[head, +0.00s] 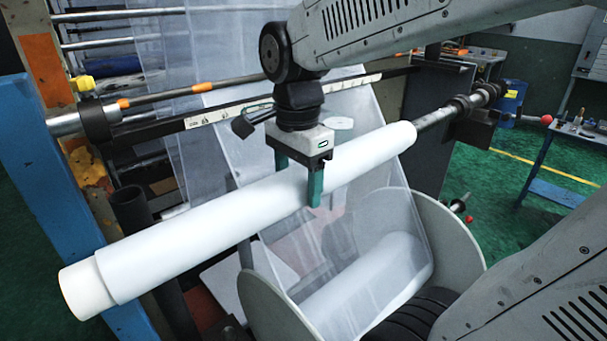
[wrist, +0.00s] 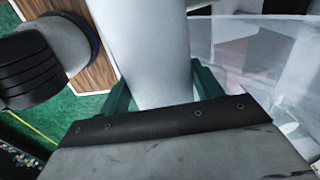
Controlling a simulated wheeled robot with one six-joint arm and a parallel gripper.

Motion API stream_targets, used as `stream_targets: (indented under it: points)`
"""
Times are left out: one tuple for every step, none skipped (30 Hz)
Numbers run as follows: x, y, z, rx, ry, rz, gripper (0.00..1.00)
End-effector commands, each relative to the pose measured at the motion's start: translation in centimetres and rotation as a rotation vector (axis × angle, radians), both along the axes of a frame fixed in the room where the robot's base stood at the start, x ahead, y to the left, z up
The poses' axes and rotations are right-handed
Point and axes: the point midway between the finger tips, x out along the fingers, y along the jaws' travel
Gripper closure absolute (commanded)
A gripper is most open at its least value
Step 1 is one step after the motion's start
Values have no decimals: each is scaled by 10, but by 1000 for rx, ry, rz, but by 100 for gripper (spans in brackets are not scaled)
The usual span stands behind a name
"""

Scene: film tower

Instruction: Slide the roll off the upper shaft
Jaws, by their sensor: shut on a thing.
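The long white roll (head: 200,220) lies slanted across the head view, from the lower left to the upper right. Its core sticks out a little at the lower-left end. The metal shaft (head: 436,117) comes out of its upper-right end and runs into a bearing mount; inside the roll it is hidden. My gripper (head: 299,185) points down with green fingers, one on each side of the roll right of its middle, and is shut on it. In the wrist view the roll (wrist: 145,40) runs between the green fingers (wrist: 163,85).
Clear film (head: 215,130) hangs behind and below the roll. A lower film roll (head: 365,285) sits between grey flanges (head: 265,300). A bar with orange bands (head: 180,92) runs behind. A blue post (head: 22,140) stands at left, beyond it green floor.

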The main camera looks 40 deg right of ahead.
Motion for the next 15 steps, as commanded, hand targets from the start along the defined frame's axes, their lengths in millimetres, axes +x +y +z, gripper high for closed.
stream_targets:
  points:
    - [0,5,1,0,-2,3,91]
    - [0,8,1,0,-2,4,91]
    - [0,11,1,0,-2,4,91]
    - [-1,14,1,0,-2,3,91]
    - [-1,16,1,0,-2,4,91]
    - [-1,20,1,0,-2,4,91]
    - [-2,22,1,0,-2,3,91]
    - [-2,25,1,0,-2,4,91]
    - [-2,28,1,0,-2,4,91]
    - [-2,31,1,0,-2,3,91]
    - [-2,33,1,0,-2,3,91]
    - [-2,37,1,0,-2,4,91]
    - [-3,39,1,0,-2,3,91]
    - [-3,40,1,0,-2,2,91]
    - [-3,42,1,0,-2,2,91]
